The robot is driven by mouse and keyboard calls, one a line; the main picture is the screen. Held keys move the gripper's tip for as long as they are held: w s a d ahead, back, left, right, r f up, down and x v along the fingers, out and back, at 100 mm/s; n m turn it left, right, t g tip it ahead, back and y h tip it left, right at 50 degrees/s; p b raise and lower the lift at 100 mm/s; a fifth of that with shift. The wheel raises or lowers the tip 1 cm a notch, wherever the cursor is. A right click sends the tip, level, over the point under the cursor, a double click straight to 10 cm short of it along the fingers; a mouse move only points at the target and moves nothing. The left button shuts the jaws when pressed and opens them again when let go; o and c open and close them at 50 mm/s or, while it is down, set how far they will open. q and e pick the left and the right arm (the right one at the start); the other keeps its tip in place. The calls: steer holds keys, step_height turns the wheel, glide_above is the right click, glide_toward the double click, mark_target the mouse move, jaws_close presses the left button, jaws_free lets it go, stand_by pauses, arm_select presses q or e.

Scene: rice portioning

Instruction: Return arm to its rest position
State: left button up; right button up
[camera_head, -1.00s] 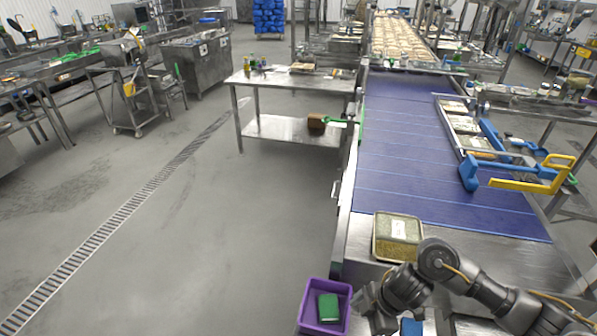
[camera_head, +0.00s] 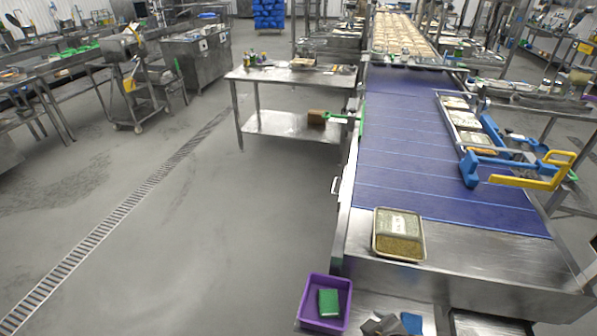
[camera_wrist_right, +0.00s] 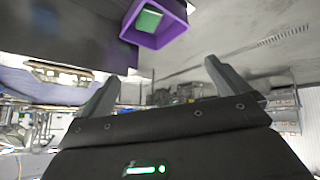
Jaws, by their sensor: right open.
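My right gripper (camera_wrist_right: 162,72) is open and empty in the right wrist view, its two fingers spread apart. In the head view the right arm no longer crosses the lower right; only a small dark grey piece (camera_head: 384,325), perhaps part of it, shows at the bottom edge. A metal tray (camera_head: 375,247) with grainy food and a pale label stands at the near end of the blue conveyor belt (camera_head: 440,190), apart from the gripper. My left gripper is not in view.
A purple bin (camera_head: 306,318) holding a green block (camera_head: 328,302) stands at the bottom; it also shows in the wrist view (camera_wrist_right: 182,32). A blue and yellow tool (camera_head: 520,170) lies on the belt's right side. A steel table (camera_head: 290,77) stands farther back.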

steer(key=s+d+f+m+g+h, duration=0.25)
steer(key=s+d+m, duration=0.25)
steer(key=s+d, duration=0.55)
steer(key=s+f+g+b, duration=0.3)
steer(key=f+b, duration=0.4)
steer(key=f, duration=2.5)
steer(key=s+d+f+b, duration=0.1)
steer(key=s+f+b, duration=0.1)
steer(key=s+f, duration=0.6)
steer(key=s+d+f+b, duration=0.1)
steer(key=s+f+b, duration=0.2)
steer(key=s+f, duration=0.6)
step_height(320, 180, down, 5)
steer(key=shift+d+r+g, duration=0.1)
steer(key=shift+d+g, duration=0.05)
steer(key=shift+g, duration=0.2)
steer(key=shift+h, duration=0.25)
